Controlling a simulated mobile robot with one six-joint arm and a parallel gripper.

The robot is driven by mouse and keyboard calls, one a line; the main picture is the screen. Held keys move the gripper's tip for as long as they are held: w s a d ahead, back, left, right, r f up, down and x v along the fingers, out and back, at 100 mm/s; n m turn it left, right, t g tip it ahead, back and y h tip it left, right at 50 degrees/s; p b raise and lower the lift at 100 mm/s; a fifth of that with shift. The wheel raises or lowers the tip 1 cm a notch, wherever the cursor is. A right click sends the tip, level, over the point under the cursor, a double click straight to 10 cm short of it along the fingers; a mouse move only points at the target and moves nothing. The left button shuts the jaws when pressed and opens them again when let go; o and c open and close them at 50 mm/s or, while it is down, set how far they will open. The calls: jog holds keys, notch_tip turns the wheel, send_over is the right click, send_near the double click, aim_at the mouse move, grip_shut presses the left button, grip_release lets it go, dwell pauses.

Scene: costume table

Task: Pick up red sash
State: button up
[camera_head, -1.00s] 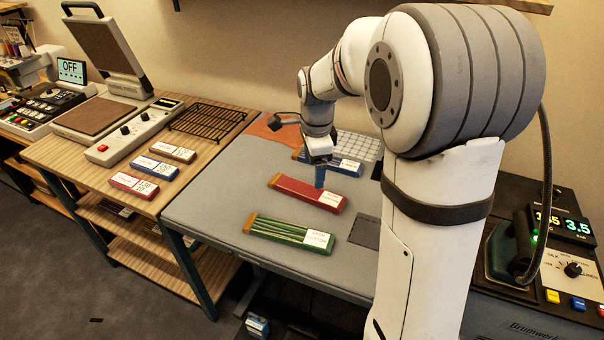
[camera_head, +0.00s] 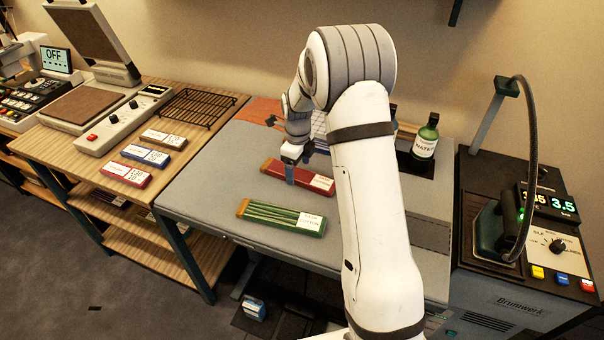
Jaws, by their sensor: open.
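The red sash (camera_head: 313,182) is a flat, folded red bundle with a white label at its right end. It lies on the grey table (camera_head: 200,195), behind a green striped bundle. The jaws are open. I cannot tell whether the fingertips touch the sash or straddle it. My arm hides the area behind and to the right of the sash.
The green bundle (camera_head: 270,217) lies just in front. A green bottle labelled WATER (camera_head: 426,138) stands at right. The wooden bench (camera_head: 95,165) at left holds small labelled bundles and a black rack (camera_head: 197,105).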

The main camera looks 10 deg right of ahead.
notch_tip(320, 180, down, 2)
jog(key=c, duration=1.1)
